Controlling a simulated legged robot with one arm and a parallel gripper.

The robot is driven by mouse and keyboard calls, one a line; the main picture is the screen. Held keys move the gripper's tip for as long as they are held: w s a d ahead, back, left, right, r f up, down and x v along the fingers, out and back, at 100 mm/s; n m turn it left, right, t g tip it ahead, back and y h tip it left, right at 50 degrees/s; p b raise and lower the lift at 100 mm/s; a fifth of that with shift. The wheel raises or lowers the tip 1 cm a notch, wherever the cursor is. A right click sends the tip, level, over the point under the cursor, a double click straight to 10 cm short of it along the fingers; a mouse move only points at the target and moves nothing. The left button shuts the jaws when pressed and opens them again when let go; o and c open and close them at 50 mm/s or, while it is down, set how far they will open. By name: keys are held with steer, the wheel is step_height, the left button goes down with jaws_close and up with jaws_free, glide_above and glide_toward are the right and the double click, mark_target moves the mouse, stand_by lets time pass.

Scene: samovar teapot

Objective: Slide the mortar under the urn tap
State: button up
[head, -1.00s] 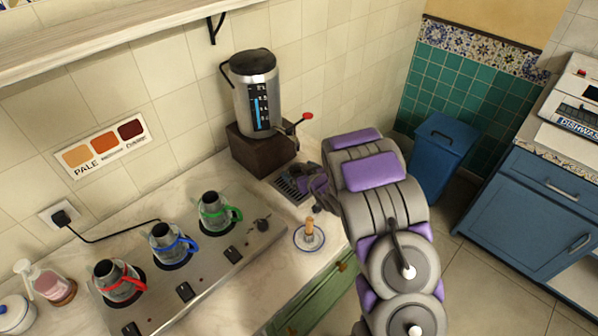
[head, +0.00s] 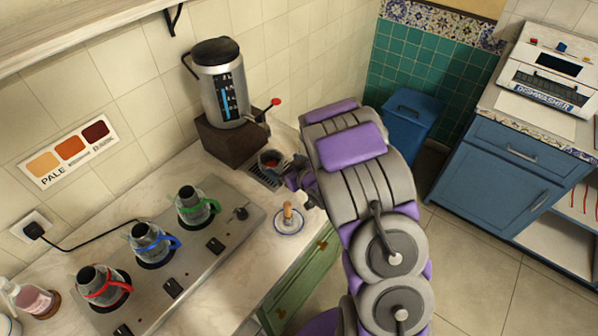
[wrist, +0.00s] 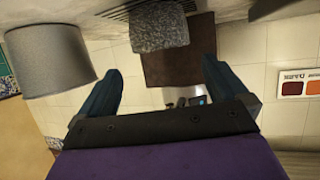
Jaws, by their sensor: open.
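The mortar (head: 268,163), a grey stone bowl with something reddish inside, stands upright at the drip grate (head: 264,177), in front of the urn's dark base and roughly below the tap. It also shows in the wrist view as a rough grey block shape (wrist: 158,28). The urn (head: 222,85) is silver with a black lid; its tap (head: 262,115) has a red knob. My gripper (wrist: 162,66) is open and empty, with the mortar ahead and apart from the fingers. In the head view my gripper (head: 297,180) is right of the mortar, partly hidden by my arm.
A pestle (head: 288,210) stands on a blue-rimmed saucer (head: 289,226) close in front of my gripper. A hob (head: 190,262) with several glass pots is to the left. A grey cylinder (wrist: 48,60) shows beside the fingers in the wrist view. A blue bin (head: 408,122) is behind my arm.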

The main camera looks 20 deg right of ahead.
steer(key=p+v, duration=0.7)
steer(key=p, duration=0.1)
steer(key=shift+s, duration=0.3)
steer(key=shift+d+r, duration=0.1)
steer(key=shift+r, duration=0.05)
stand_by(0.4)
steer(key=s+d+r+m+g+h+b, duration=0.1)
steer(key=s+d+r+g+h+b, duration=0.15)
steer(key=s+r+g+h, duration=0.6)
steer(key=s+a+r+m+g+y, duration=0.1)
steer(key=s+r, duration=0.3)
steer(key=s, duration=0.5)
steer(key=s+a+r+m+g+y, duration=0.1)
steer(key=s+a+r+g, duration=0.2)
steer(key=s, duration=0.7)
steer(key=s+a+r+g+y, duration=0.2)
steer(key=s+a+r, duration=0.2)
steer(key=s, duration=0.5)
step_height(320, 180, up, 2)
steer(key=shift+s+r+m, duration=0.1)
steer(key=shift+s+m, duration=0.25)
steer(key=shift+m, duration=0.05)
